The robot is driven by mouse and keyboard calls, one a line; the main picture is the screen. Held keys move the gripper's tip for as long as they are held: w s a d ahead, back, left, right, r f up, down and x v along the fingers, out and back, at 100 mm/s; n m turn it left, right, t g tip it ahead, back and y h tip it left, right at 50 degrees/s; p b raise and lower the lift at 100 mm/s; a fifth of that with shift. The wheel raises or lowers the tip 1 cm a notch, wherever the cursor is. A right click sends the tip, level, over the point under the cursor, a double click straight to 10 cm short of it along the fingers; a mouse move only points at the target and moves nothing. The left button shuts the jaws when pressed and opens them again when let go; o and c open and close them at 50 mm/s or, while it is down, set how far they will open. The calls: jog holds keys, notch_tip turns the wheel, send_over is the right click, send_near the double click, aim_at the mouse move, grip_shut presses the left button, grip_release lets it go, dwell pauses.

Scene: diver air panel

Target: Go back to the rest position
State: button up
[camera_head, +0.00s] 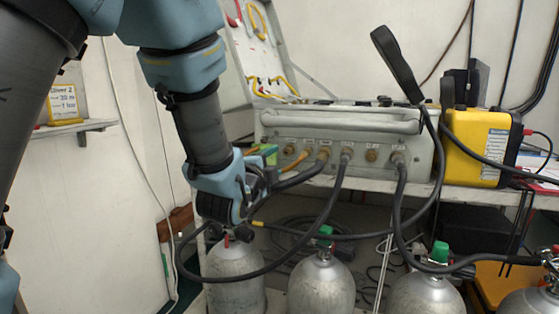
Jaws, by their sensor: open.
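My arm reaches down from the upper left, and my gripper (258,186) is at its lower end, left of the middle. It is just in front of the lower left part of the grey air panel (340,122). The wrist partly hides the gripper, and its fingers are dark and hard to make out against the hoses. My gripper is open, and I see nothing clearly held in it. A black hose (325,215) passes close by; I cannot tell whether it touches the fingers.
Silver gas cylinders (321,288) stand below the panel. A yellow box (478,147) sits right of it on the shelf. More black hoses (401,205) loop from the panel's front. A small wall shelf (75,128) with a yellow sign (63,103) is at left. White wall (100,210) shows below it.

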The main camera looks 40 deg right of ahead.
jog(key=shift+v, duration=1)
jog(key=w+a+f+n+y, duration=0.3)
jog(key=w+a+f+n, duration=0.15)
jog(key=a, duration=0.35)
jog(key=w+a+f+n+g+y, duration=0.1)
jog(key=w+a+f+n+y, duration=0.3)
jog(key=a, duration=0.4)
jog(key=w+a+f+n+y, duration=0.35)
jog(key=a+n, duration=0.25)
jog(key=a, duration=0.3)
jog(key=s+a+f+n+g+y, duration=0.1)
jog(key=a+f+n+g, duration=0.15)
jog(key=a, duration=0.35)
jog(key=s+a+f+n+g+y, duration=0.1)
jog(key=s+a+n+y, duration=0.15)
jog(key=a, duration=0.25)
jog(key=s+a+n+g, duration=0.3)
jog(key=s+a+n, duration=0.35)
jog(key=a, duration=0.35)
jog(key=w+d+p+v, duration=0.1)
jog(key=w+p+v, duration=0.2)
jog(key=p+v, duration=1.4)
jog(key=shift+d+r+n+y+p, duration=0.3)
jog(key=shift+y+p, duration=0.1)
jog(key=shift+p, duration=0.05)
